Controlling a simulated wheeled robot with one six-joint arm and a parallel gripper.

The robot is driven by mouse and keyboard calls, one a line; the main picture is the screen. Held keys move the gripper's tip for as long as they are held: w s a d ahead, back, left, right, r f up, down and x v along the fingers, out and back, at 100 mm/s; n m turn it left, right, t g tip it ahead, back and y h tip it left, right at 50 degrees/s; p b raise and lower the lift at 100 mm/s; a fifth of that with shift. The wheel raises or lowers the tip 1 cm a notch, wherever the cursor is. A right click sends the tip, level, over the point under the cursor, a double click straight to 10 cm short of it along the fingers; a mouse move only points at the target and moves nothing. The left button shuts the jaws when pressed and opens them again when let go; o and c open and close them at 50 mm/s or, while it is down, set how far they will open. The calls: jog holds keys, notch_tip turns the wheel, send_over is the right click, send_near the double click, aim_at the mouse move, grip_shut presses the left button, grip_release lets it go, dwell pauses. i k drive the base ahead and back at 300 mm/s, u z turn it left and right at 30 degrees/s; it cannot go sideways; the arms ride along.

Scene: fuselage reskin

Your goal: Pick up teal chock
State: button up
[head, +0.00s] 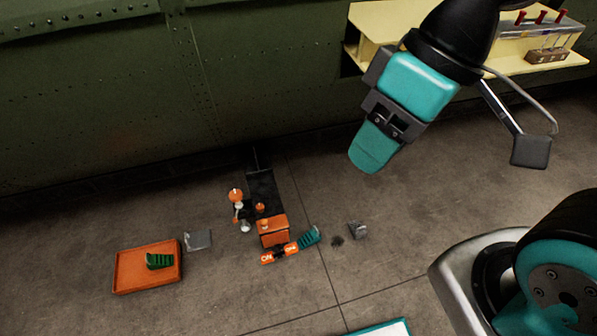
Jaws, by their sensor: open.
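A small teal ribbed wedge, the teal chock (309,237), lies on the concrete floor at the centre. It sits just right of an orange block and touches or nearly touches an orange-and-black piece with white lettering (279,253). My gripper (374,150) is at the upper right, well above the floor and apart from the chock. It points down and left, and its jaws are open. The gap between the jaws is hard to make out from this side. I see nothing held in it.
An orange tray (123,277) holds a green ribbed wedge (159,261). Grey blocks (198,240) (358,230) lie either side of the orange box (273,231). An orange-and-white figure-like object (237,205) stands behind. The green riveted fuselage (100,95) and yellow shelf (365,24) bound the back.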

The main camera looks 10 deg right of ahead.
aim_at(312, 236)
jog(key=u, duration=2.2)
jog(key=i, duration=1.65)
jog(key=z, duration=3.15)
jog(key=i, duration=0.5)
jog(key=z, duration=0.05)
